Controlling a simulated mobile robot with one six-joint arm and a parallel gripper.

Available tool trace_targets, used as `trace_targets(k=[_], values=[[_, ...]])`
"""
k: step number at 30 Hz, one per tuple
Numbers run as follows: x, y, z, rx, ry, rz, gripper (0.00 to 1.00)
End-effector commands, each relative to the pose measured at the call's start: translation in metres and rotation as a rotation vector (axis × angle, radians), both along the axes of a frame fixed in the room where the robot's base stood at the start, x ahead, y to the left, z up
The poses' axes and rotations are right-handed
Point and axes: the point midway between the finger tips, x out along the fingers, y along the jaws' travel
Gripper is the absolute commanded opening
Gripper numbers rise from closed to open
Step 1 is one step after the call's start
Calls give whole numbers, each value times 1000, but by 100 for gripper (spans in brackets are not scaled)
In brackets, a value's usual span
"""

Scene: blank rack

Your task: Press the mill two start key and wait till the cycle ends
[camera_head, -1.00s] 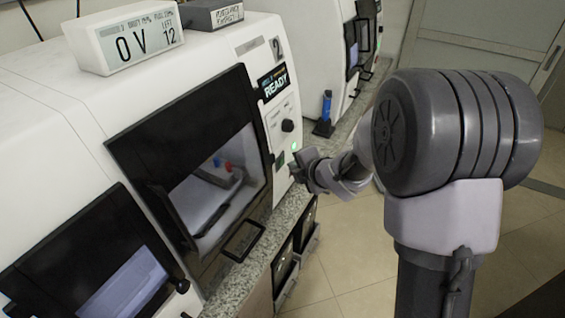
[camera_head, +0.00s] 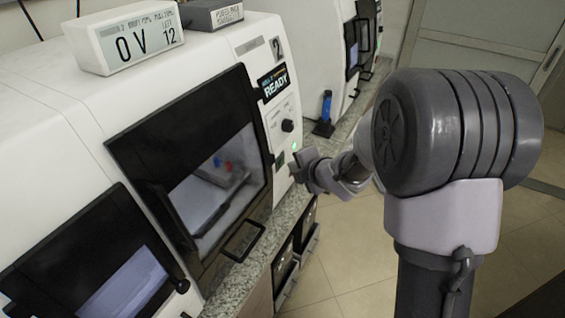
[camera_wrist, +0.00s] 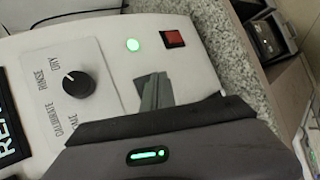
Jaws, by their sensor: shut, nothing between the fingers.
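Mill two (camera_head: 228,50) is the white machine with a "2" label and a display (camera_head: 274,83) reading READY. Its side panel carries a black knob (camera_wrist: 72,83), a lit round green light (camera_wrist: 133,44) and a red switch (camera_wrist: 174,39). A dark green square key (camera_head: 280,160) sits below the knob in the head view. My gripper (camera_head: 297,164) is shut and empty, close in front of this lower panel. In the wrist view its tip (camera_wrist: 155,92) overlaps the key's area and partly hides it. I cannot tell whether it touches.
The mill's dark window door (camera_head: 190,165) is closed, with a handle (camera_head: 243,240) below. Another white machine (camera_head: 310,40) stands behind, with a blue-handled tool (camera_head: 326,108) on the granite counter (camera_head: 240,275). A counter box (camera_head: 125,38) reads "0 V" and "12". Open floor lies right.

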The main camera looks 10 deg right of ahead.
Motion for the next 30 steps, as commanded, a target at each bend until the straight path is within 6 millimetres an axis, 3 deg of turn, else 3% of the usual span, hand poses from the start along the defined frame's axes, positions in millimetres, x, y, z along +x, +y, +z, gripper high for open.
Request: trace_targets(k=[30], values=[[7, 10, -1, 0, 0, 0, 0]])
